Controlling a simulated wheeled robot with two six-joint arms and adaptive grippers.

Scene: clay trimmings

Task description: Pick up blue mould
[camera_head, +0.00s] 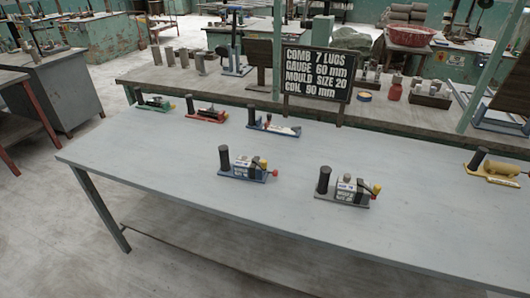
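A small mould device with a blue base (240,174) stands near the middle of the grey table (150,165). It has a black upright handle at its left, a pale labelled block and a red knob at its right. Farther back is another blue-based device (273,127) with a black handle and white and red parts. I cannot tell from the view which of the two is the task's blue mould. Neither of my grippers shows in this view.
A grey device (345,198) stands right of centre, a yellow one (497,172) at the far right, and green (155,104) and red (207,116) ones at back left. A black sign (317,72) stands behind the table. The table's front left is clear.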

